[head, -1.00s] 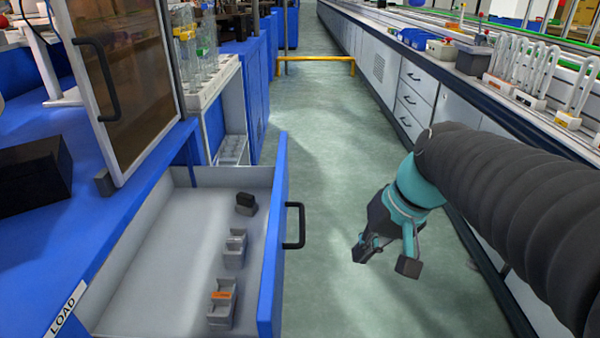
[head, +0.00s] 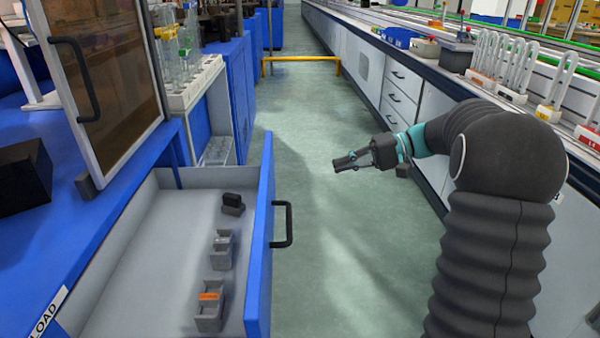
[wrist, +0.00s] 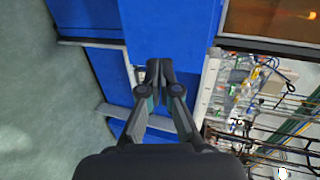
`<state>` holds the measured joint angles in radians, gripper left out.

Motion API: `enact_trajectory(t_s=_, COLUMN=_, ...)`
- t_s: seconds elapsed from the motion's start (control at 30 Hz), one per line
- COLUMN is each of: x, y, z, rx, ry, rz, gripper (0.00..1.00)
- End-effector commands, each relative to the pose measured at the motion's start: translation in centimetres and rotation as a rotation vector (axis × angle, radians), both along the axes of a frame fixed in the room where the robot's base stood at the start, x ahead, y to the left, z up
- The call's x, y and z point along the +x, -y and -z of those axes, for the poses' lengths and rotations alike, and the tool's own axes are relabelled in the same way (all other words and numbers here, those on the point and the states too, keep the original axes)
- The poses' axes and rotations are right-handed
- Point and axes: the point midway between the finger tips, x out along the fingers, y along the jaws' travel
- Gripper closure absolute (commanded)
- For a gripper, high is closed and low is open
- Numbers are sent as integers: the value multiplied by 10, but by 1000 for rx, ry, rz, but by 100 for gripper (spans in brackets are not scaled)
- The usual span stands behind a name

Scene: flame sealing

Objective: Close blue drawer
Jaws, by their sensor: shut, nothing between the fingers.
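The blue drawer (head: 262,240) stands pulled out at the lower left in the head view. Its blue front faces the aisle and carries a dark handle (head: 283,224). My gripper (head: 338,164) is to the right of the drawer front, over the aisle, with its fingers pointing left. It is shut and empty, apart from the handle. In the wrist view the closed fingertips (wrist: 154,66) show in front of blue panels; I cannot tell which panel belongs to the drawer.
Inside the drawer lie a small black block (head: 232,203) and grey holders (head: 210,305), one with an orange label. A glass cabinet door (head: 105,85) stands above. A yellow barrier (head: 300,60) crosses the aisle further back. A bench with white drawers (head: 400,95) lines the right.

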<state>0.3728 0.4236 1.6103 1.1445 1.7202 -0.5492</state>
Motion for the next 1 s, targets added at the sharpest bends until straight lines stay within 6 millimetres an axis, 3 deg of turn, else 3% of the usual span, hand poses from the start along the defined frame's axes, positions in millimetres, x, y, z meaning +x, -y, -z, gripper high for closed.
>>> enact_trajectory(t_s=0.17, x=0, y=-19, z=6, rx=2, ry=-1, rz=-3, gripper=100)
enact_trajectory(t_s=0.7, x=3, y=-111, z=29, rx=-1, ry=-1, rz=-3, gripper=100)
enact_trajectory(t_s=1.0, x=4, y=-133, z=29, rx=-1, ry=-2, rz=-2, gripper=100)
